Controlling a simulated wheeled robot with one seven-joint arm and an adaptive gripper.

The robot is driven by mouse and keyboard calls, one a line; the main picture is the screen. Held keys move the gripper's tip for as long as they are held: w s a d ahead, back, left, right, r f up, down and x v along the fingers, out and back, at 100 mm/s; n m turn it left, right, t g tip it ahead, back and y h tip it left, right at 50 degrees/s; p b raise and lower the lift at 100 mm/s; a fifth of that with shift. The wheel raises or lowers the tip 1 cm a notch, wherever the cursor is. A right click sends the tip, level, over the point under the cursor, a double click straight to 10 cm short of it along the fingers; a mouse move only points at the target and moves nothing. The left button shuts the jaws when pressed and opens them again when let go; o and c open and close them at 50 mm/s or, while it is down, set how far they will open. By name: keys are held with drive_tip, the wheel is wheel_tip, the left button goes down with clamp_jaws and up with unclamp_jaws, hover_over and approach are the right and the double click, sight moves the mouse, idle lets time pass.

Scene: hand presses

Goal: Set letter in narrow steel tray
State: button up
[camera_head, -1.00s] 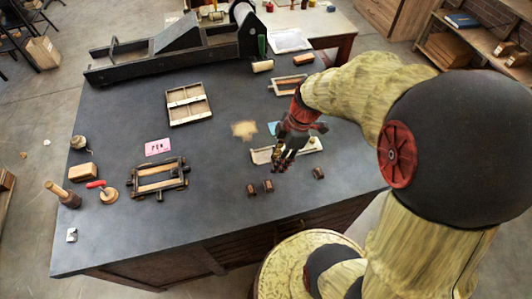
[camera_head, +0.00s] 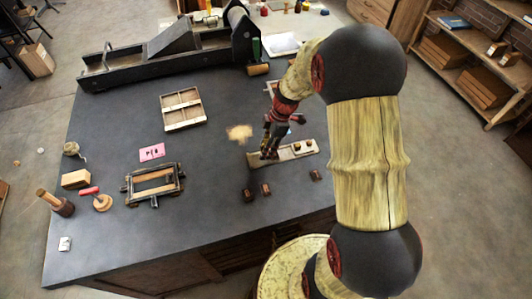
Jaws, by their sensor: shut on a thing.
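The narrow steel tray (camera_head: 284,154) lies on the dark table in front of my arm, long side running left to right. Small light blocks (camera_head: 302,145) sit toward its right end. My gripper (camera_head: 268,154) points down over the left part of the tray, shut on a small letter block. The fingers mostly hide this letter, and I cannot tell whether it touches the tray. Three dark brown letter blocks stand on the table nearer the front: one at left (camera_head: 249,194), one beside it (camera_head: 266,188) and one at right (camera_head: 315,175).
A wooden frame with a dark rim (camera_head: 153,184), a pink card (camera_head: 152,152) and a divided wooden tray (camera_head: 183,108) lie to the left. A long black press (camera_head: 165,58) spans the back. A tan patch (camera_head: 240,133) lies left of my gripper. The table's middle is mostly clear.

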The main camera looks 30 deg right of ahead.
wheel_tip(320, 180, down, 3)
drive_tip(key=shift+r, duration=0.15)
drive_tip(key=shift+s+f+b, duration=0.15)
drive_tip(key=shift+f+b, duration=0.2)
drive_tip(key=shift+b, duration=0.3)
drive_tip(key=o, duration=0.9)
drive_tip(key=shift+a+f, duration=0.1)
drive_tip(key=shift+c, duration=0.2)
